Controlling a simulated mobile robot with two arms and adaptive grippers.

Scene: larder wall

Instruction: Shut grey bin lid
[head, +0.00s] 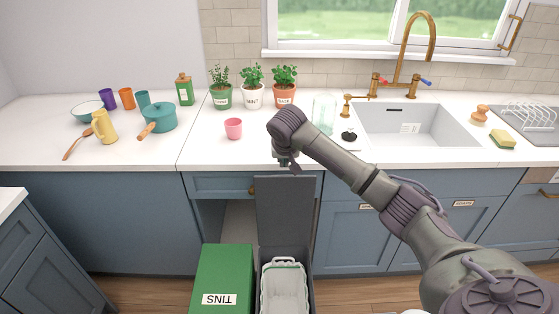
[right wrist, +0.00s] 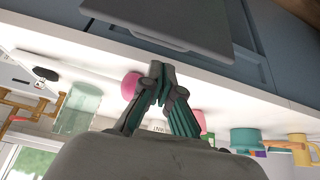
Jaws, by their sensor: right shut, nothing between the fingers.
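The grey bin lid (head: 284,212) stands upright, open, in front of the blue cabinet. The grey bin (head: 307,292) under it is open at the top, and a pale container (head: 284,288) shows inside. The lid also shows as a dark grey panel at the top of the right wrist view (right wrist: 165,22). My right gripper (head: 287,163) is above the lid's top edge, near the counter's front edge. In the right wrist view its fingers (right wrist: 160,75) are together and empty, apart from the lid. My left gripper is not in view.
A green bin marked TINS (head: 223,275) stands left of the grey bin, its top closed. The worktop (head: 215,150) holds a pink cup (head: 233,128), a teal pot (head: 158,117), potted herbs and a glass jar (head: 323,113). The sink (head: 415,125) is on the right.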

